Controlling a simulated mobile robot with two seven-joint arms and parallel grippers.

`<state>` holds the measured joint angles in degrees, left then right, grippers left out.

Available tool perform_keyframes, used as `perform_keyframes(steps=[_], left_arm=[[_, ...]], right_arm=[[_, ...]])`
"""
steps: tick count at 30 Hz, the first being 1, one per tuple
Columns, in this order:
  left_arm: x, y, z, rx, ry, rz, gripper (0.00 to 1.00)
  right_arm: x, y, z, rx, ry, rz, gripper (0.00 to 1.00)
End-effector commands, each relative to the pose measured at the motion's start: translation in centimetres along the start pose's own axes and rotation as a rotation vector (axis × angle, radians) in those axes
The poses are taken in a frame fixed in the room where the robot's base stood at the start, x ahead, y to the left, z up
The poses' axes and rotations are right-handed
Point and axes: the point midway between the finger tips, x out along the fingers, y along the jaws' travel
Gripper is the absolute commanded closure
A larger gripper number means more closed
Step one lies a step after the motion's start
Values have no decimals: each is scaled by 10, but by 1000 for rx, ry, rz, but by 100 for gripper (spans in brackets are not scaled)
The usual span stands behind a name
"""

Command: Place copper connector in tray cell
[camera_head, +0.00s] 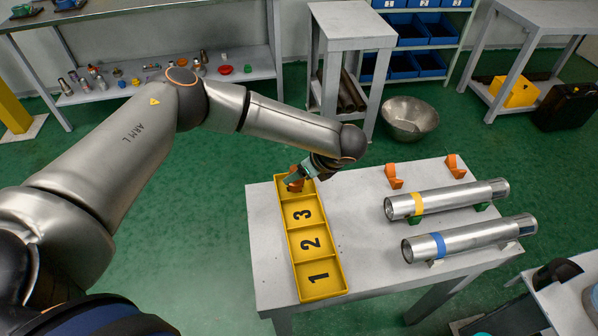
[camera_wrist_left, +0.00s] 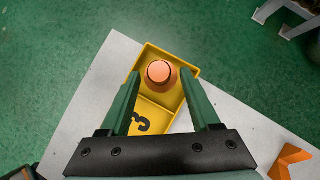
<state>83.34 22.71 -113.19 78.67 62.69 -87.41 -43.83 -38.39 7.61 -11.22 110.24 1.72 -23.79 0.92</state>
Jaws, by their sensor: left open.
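The yellow tray (camera_head: 289,244) lies along the left side of the table, with cells numbered 1, 2 and 3 visible and a far cell beyond 3. The copper connector (camera_head: 295,184) is at the far cell, partly hidden by my gripper. In the left wrist view the connector (camera_wrist_left: 160,73) shows its round top end within the outline of that far cell. My left gripper (camera_head: 302,175) is over the far cell. Its green fingers (camera_wrist_left: 162,84) are open, one on each side of the connector, with gaps visible. My right gripper is not in view.
Two metal pipes, one with a yellow band (camera_head: 447,199) and one with a blue band (camera_head: 470,239), lie on supports at the table's right. Orange pieces (camera_head: 393,176) stand behind them. The table (camera_head: 362,245) is clear between tray and pipes.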

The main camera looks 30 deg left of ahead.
Motion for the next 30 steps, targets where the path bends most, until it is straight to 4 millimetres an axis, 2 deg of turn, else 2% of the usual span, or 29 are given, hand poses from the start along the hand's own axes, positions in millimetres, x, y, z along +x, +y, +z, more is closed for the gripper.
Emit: perform_keyframes(steps=[12, 15, 21, 30], left_arm=[[-84, -1, 0, 1, 2, -3, 37], [-100, -1, -1, 1, 3, -2, 37], [-116, 0, 0, 0, 0, -1, 37], [-117, 0, 0, 0, 1, 0, 37]], right_arm=[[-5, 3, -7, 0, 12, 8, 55], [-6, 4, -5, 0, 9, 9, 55], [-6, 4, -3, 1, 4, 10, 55], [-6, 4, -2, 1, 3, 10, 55]])
